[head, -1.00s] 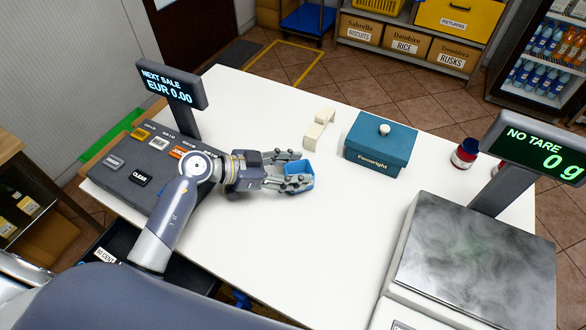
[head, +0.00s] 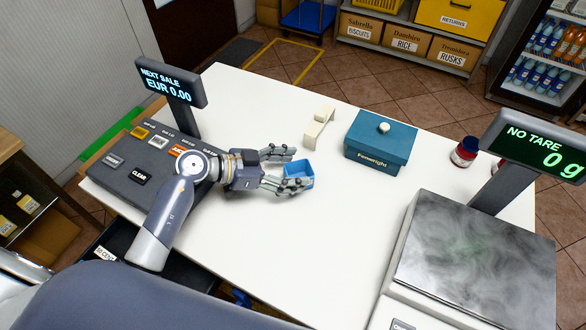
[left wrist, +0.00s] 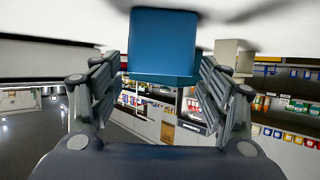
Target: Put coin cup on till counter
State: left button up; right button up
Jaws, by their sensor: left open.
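The coin cup (head: 299,173) is a small blue open-topped cup standing on the white till counter (head: 270,240), right of the till. My left gripper (head: 297,167) is open around the cup, one finger on its far side and one on its near side. In the left wrist view the blue cup (left wrist: 164,45) shows between the two spread fingers, with a gap on each side. The near finger hides part of the cup in the head view. My right gripper is not in view.
The till keypad (head: 140,170) and its display (head: 168,84) stand left, under and behind my left arm. A teal Fernwright box (head: 380,142), a cream block-shaped item (head: 319,127) and a jar (head: 464,152) stand farther back. The scale (head: 475,260) fills the right. Mid-counter is clear.

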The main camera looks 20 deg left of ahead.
pick_arm(q)
jog(key=b+v, duration=0.1)
jog(key=v, duration=1)
jog(key=shift+s, duration=0.2)
jog(key=shift+a, duration=0.1)
